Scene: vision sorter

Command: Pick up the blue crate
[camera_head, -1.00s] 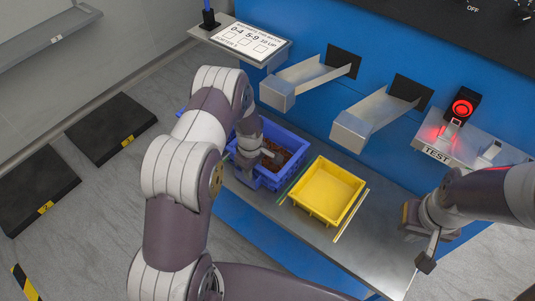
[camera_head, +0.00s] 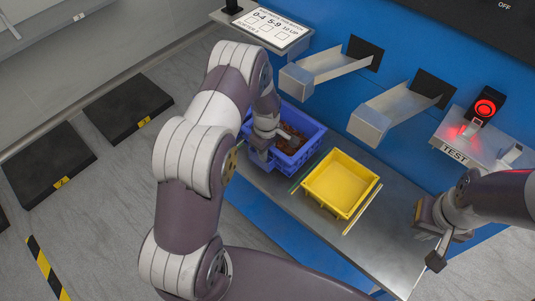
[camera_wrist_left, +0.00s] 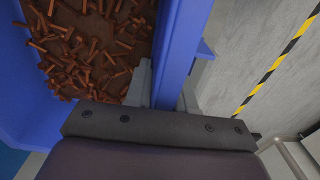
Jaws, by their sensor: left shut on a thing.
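The blue crate (camera_head: 307,128) stands on the metal shelf below the left chute and holds many copper-brown bolts. It also fills the left of the left wrist view, where its wall (camera_wrist_left: 176,50) runs between my fingers. My left gripper (camera_head: 263,152) is shut on the crate's near wall; its fingers (camera_wrist_left: 163,88) show on either side of that wall. My left arm hides the crate's left part in the head view. My right gripper (camera_head: 436,240) is over the shelf's right end, away from the crate; its jaw gap is not clear.
An empty yellow crate (camera_head: 341,184) sits right of the blue crate, close to it, between thin guide strips. Two metal chutes (camera_head: 325,66) jut out above. A lit red button (camera_head: 485,108) is at the right. Black floor platforms (camera_head: 128,107) lie at the left.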

